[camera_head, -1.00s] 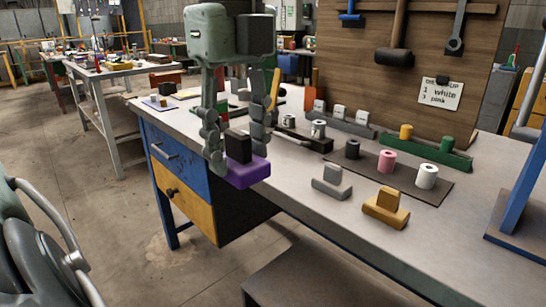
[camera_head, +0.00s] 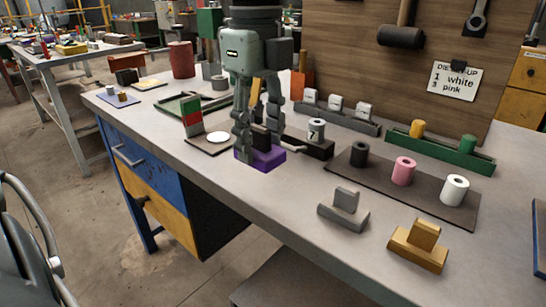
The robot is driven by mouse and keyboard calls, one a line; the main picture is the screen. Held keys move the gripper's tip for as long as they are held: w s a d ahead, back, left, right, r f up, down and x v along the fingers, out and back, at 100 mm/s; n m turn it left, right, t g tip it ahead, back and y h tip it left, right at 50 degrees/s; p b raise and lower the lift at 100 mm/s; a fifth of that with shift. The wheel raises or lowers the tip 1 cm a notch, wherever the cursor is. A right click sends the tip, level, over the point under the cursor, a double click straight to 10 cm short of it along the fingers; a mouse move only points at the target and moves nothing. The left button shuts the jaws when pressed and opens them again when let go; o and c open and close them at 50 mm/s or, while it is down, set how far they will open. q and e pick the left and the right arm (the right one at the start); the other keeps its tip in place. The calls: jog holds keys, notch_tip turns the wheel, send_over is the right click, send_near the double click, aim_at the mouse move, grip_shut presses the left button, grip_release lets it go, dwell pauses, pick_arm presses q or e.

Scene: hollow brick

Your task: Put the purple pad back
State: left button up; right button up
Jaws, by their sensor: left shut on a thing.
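The purple pad (camera_head: 266,159) is a purple block with a black grip (camera_head: 261,138) on top. My left gripper (camera_head: 260,143) points down with its fingers on both sides of the black grip and is shut on it. The pad is over the workbench (camera_head: 220,180), beside the front left end of a black holder (camera_head: 310,147) that carries a grey cylinder marked 7. I cannot tell whether the pad touches the bench top. A grey pad (camera_head: 344,211) and a yellow pad (camera_head: 418,248) of similar shape stand at the front right. My right gripper is not in view.
A dark mat (camera_head: 380,184) holds black, pink and white cylinders. Behind are a green rack (camera_head: 440,150) and a grey rack (camera_head: 335,117) with white blocks. Left of the gripper stands a small board with a red-green block and white disc (camera_head: 218,138).

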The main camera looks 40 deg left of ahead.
pick_arm(q)
jog(key=w+f, duration=0.1)
jog(key=w, duration=0.1)
jog(key=shift+w+d+f, duration=0.3)
jog(key=shift+w+f, duration=0.1)
notch_tip(320, 180, down, 3)
jog(key=shift+f+p, duration=0.1)
jog(key=shift+p, duration=0.25)
jog(key=shift+f, duration=0.4)
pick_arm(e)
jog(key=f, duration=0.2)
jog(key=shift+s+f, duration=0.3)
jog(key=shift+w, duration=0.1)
